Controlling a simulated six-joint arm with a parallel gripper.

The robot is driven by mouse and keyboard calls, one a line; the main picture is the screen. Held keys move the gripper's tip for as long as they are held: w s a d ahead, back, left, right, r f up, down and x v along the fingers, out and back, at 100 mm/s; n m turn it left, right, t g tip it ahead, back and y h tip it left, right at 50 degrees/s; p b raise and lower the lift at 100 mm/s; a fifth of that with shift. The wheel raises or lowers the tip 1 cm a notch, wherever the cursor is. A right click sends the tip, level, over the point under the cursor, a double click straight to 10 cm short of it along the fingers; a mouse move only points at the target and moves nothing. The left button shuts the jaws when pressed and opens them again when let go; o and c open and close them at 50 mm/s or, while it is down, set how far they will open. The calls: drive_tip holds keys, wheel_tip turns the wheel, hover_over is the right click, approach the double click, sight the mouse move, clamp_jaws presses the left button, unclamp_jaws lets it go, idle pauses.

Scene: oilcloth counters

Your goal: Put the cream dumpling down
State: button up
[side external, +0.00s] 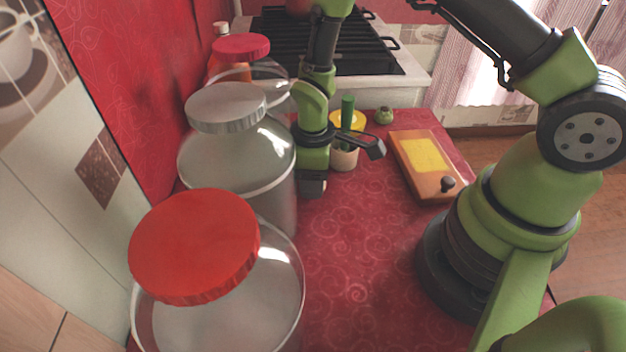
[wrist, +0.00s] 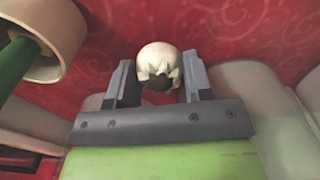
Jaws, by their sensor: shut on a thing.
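The cream dumpling (wrist: 160,60) is between the two fingers of my gripper (wrist: 159,80) in the wrist view, near the fingertips. It is small and pale, with a pleated edge and a dark patch facing the camera. My gripper is shut on it, with red patterned oilcloth beyond. In the side view my gripper (side external: 313,187) points down beside the glass jars and left of the beige cup. The dumpling cannot be made out there. I cannot tell whether it touches the counter.
A beige cup (side external: 344,160) holding a green stick stands close right of my gripper. Large lidded glass jars (side external: 236,160) line the left. An orange board (side external: 429,187) with a yellow sheet lies right. A small green object (side external: 384,117) sits behind. The red front counter (side external: 365,265) is clear.

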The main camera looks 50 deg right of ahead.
wheel_tip(320, 180, up, 22)
hover_over(431, 170)
wheel_tip(431, 170, down, 10)
drive_tip(key=shift+f, duration=5.35)
drive_tip(key=shift+f, duration=0.1)
drive_tip(key=shift+o, duration=1.4)
